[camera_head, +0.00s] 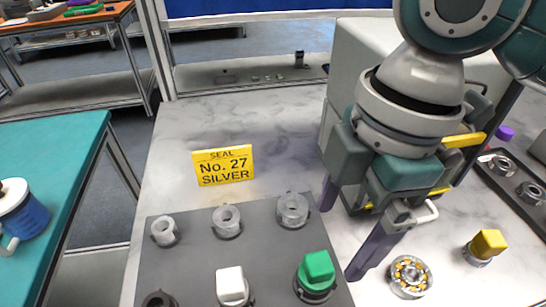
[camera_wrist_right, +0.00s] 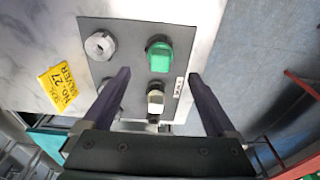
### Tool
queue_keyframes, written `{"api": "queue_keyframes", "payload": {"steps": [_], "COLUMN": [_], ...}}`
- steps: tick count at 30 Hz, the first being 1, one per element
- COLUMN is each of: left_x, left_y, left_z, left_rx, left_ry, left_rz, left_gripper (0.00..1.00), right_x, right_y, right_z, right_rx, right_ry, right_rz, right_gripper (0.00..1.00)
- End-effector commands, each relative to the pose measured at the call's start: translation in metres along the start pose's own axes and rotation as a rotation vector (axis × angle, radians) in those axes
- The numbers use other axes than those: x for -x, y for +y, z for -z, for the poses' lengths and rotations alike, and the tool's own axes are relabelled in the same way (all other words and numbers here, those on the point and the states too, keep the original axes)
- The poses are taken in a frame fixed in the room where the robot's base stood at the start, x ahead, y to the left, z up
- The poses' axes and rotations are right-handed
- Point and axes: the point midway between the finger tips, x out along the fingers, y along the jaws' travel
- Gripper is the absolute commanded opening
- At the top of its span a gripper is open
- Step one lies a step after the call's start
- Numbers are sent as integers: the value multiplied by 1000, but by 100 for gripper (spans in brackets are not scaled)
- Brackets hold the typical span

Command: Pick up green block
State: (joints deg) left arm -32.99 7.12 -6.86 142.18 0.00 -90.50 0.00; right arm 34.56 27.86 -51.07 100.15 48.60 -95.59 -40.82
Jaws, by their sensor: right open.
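The green block (camera_head: 318,268) sits on a round holder at the right side of a dark grey board (camera_head: 190,262). My right gripper (camera_head: 345,232) is open and empty, just above and to the right of the green block in the head view. In the right wrist view, the green block (camera_wrist_right: 160,56) shows between the lines of my two dark purple fingers (camera_wrist_right: 158,78), beyond their tips. A white block (camera_head: 231,285) stands on the same board to the left of the green one; it also shows in the wrist view (camera_wrist_right: 155,100). My left gripper is not in view.
Several empty grey rings, one of them the ring (camera_head: 292,210), stand on the board. A yellow sign (camera_head: 223,166) reads "SEAL No. 27 SILVER". A bearing (camera_head: 410,277) and a yellow block (camera_head: 488,243) are at right. Marble around the sign is clear.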

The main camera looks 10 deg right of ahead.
Motion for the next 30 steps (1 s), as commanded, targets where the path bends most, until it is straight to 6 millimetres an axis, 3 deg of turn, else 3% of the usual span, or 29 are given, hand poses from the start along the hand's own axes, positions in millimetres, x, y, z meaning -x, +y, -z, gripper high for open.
{"api": "queue_keyframes", "payload": {"steps": [3, 10, 18, 26, 30], "left_x": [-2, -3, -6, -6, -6], "left_y": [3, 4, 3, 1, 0], "left_z": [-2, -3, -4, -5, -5], "left_rx": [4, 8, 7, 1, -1], "left_ry": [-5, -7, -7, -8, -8], "left_rz": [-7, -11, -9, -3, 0], "left_gripper": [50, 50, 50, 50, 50], "right_x": [-21, -42, -81, -85, -85], "right_y": [-1, 0, 1, 1, 1], "right_z": [1, 4, 10, 10, 10], "right_rx": [-1, -1, -1, -1, -1], "right_ry": [0, 2, 1, 1, 1], "right_rz": [4, 1, 0, -2, -2], "right_gripper": [92, 92, 92, 92, 80]}}
